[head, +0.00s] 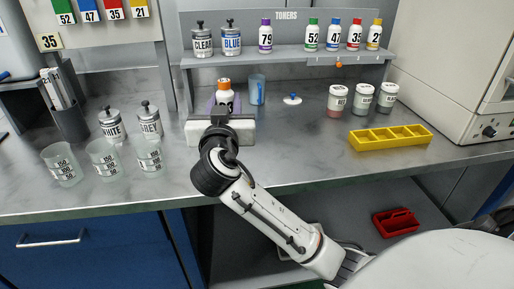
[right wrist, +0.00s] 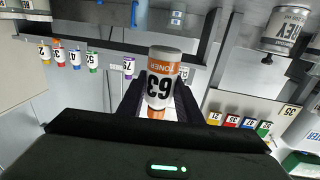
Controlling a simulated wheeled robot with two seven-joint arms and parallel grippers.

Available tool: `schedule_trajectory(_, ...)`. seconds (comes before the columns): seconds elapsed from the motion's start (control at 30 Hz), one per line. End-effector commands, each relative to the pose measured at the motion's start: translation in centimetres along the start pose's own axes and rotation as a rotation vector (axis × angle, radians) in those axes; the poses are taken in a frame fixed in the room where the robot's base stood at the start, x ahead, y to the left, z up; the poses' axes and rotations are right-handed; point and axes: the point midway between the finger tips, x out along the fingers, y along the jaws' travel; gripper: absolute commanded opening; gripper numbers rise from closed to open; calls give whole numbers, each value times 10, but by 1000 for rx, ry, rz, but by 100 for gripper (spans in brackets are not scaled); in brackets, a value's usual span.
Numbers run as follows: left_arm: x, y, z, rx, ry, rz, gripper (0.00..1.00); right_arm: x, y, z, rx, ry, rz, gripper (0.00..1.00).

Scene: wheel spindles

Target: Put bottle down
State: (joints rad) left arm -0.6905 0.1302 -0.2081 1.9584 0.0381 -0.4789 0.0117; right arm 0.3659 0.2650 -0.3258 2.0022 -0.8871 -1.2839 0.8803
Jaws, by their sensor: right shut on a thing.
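A white toner bottle with an orange cap (head: 224,85) is held upright by my right gripper (head: 225,103) over the back middle of the counter. In the right wrist view the bottle (right wrist: 160,80) is between the two dark fingers and appears upside down, with its label seeming to read 63. The gripper body hides its lower part in the head view, so I cannot tell whether its base touches the counter. The toner shelf (head: 290,54) is behind, with bottle 79 (head: 265,36) at left and several numbered bottles at right. My left gripper is not in view.
A blue cup (head: 257,90) stands close right of the held bottle, then a blue-knobbed white lid (head: 292,99). Jars (head: 338,100), a yellow tray (head: 390,137) and beakers (head: 104,157) flank the counter. Its middle right is free.

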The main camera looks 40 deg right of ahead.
Motion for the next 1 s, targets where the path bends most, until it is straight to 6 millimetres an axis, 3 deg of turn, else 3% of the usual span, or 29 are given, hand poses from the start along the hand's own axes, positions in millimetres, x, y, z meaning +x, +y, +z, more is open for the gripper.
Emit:
schedule_trajectory(0.07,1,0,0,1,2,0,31,3,2,4,-4,0,17,7)
schedule_trajectory(0.3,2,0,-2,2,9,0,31,3,3,46,-8,-1,21,7)
schedule_trajectory(0.7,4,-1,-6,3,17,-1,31,3,3,93,-5,0,19,7)
schedule_trajectory(1.0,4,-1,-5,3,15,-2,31,3,3,97,-1,0,19,7)
